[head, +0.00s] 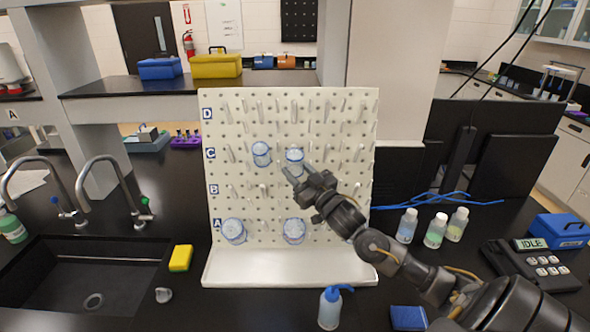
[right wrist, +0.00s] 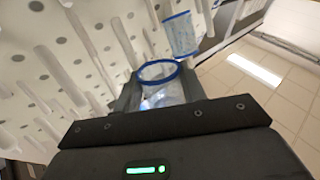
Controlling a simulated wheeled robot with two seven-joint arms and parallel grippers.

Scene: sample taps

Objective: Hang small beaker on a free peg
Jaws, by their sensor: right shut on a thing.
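A white pegboard (head: 240,125) with rows marked A to D stands on the bench, with many bare pegs. My right gripper (head: 299,173) is in front of row C, shut on a small clear beaker (head: 294,156) with a blue rim. In the right wrist view the held beaker (right wrist: 160,72) sits between the fingers, its mouth facing the camera. Whether it touches a peg is hard to tell. Another small beaker (head: 261,153) hangs to its left on row C. Two larger beakers, one at left (head: 234,232) and one at right (head: 294,232), hang at row A. My left gripper is not in view.
A white drip tray (head: 290,268) runs below the board. A wash bottle (head: 329,308) stands in front of it. Several capped bottles (head: 436,231) stand at right. A sink (head: 90,285), taps (head: 90,185) and a yellow sponge (head: 181,258) are at left.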

